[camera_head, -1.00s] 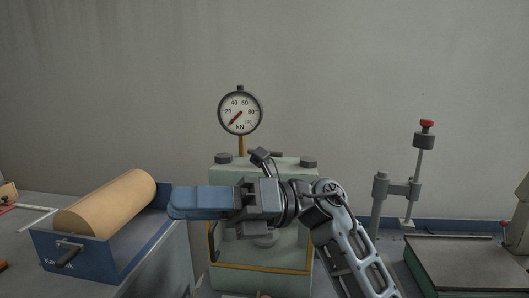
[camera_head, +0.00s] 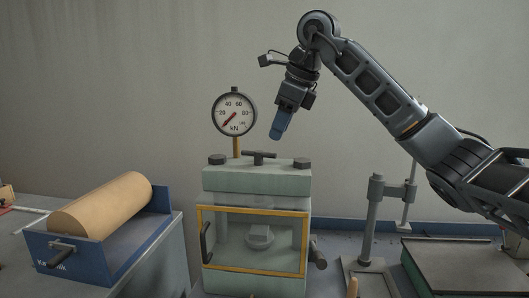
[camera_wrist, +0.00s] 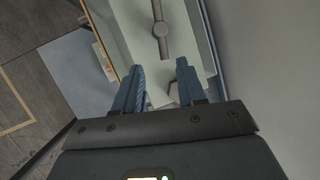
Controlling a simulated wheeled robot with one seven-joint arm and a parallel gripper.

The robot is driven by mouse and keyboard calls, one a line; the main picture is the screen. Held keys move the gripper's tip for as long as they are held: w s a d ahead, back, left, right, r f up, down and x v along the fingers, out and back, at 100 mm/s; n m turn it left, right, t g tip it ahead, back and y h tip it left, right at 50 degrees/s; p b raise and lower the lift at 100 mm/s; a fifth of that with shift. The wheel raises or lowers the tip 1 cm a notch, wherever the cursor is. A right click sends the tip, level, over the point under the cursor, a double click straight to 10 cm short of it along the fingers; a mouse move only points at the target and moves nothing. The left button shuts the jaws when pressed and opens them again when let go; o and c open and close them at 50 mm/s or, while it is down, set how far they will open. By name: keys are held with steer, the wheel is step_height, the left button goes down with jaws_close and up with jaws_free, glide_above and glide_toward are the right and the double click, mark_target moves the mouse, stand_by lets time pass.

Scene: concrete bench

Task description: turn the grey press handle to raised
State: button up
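The pale green press (camera_head: 257,180) stands in the middle of the head view. A dark grey T-shaped handle (camera_head: 259,155) lies across its top; its bar with a round hub also shows in the wrist view (camera_wrist: 161,28). A dark grey lever end (camera_head: 318,254) sticks out at the press's right side, and I cannot tell which of the two the task means. My gripper (camera_head: 276,136) points down, above and slightly right of the T-handle and apart from it.
A round gauge (camera_head: 234,114) stands on a post behind the press. A yellow-framed clear guard (camera_head: 255,240) covers its front. A blue tray (camera_head: 75,262) with a tan roll (camera_head: 105,204) is at left. A grey stand (camera_head: 375,220) is at right. The wall is behind.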

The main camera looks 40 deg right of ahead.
mark_target(259, 158)
steer(key=x, duration=0.5)
steer(key=p+x, duration=0.1)
steer(key=x, duration=0.1)
steer(key=shift+w+d+f, duration=0.15)
steer(key=shift+d+f, duration=0.1)
jaws_close()
